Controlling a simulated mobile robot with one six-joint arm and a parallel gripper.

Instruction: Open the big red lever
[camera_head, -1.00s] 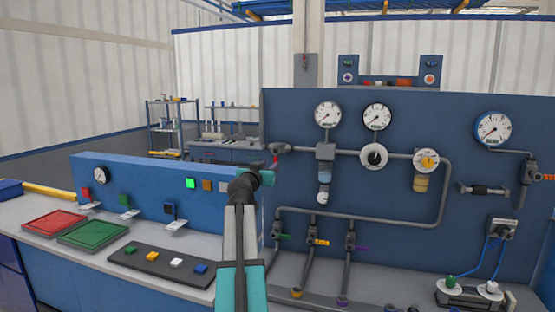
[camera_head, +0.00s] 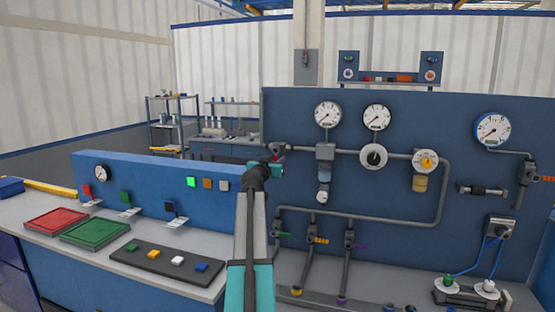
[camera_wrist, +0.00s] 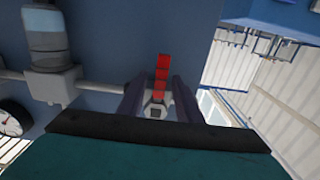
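The red lever (camera_wrist: 162,72) shows in the wrist view as a segmented red bar on a grey valve (camera_wrist: 155,110) in the pipe. My gripper (camera_wrist: 158,86) has its two dark fingers apart, one on each side of the lever, with gaps visible between them and it. In the head view my gripper (camera_head: 279,169) is just below the valve (camera_head: 279,149) at the left end of the upper pipe. There the arm and gripper hide the red lever.
The blue panel (camera_head: 465,130) carries gauges, pipes and smaller valves with green, orange and purple handles (camera_head: 359,246) below. A low blue panel (camera_head: 140,190) and a grey bench with red and green trays (camera_head: 95,231) stand at the left.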

